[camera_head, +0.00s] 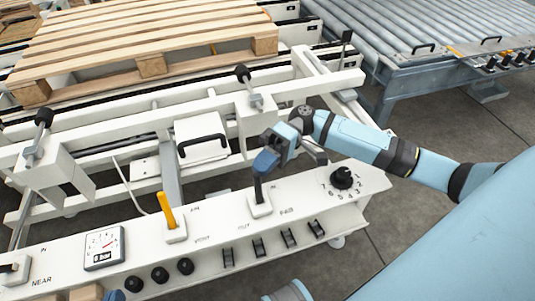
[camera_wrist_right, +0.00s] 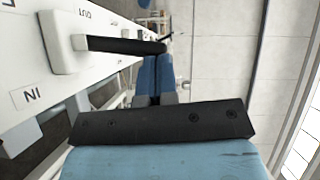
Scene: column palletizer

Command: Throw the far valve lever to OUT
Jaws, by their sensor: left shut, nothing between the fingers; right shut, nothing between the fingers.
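The far valve lever (camera_head: 258,190) is a black handle on a white base on the control panel, beside the FAR label. In the right wrist view the lever (camera_wrist_right: 120,45) sticks out between the OUT label (camera_wrist_right: 84,15) and the IN label (camera_wrist_right: 30,95). Its exact tilt is hard to tell. My right gripper (camera_head: 265,162) has its blue fingers shut and empty at the lever's tip. In the wrist view those fingers (camera_wrist_right: 154,75) lie on the IN side of the handle; contact is unclear. My left gripper (camera_head: 115,295) barely shows at the bottom edge, shut.
The white panel (camera_head: 215,210) also carries a yellow lever (camera_head: 167,210), a gauge (camera_head: 104,248), a dial (camera_head: 342,178), black knobs and several switches. Behind it stand white conveyor frames with black-knobbed levers (camera_head: 243,75) and a wooden pallet (camera_head: 150,66). Open floor lies at right.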

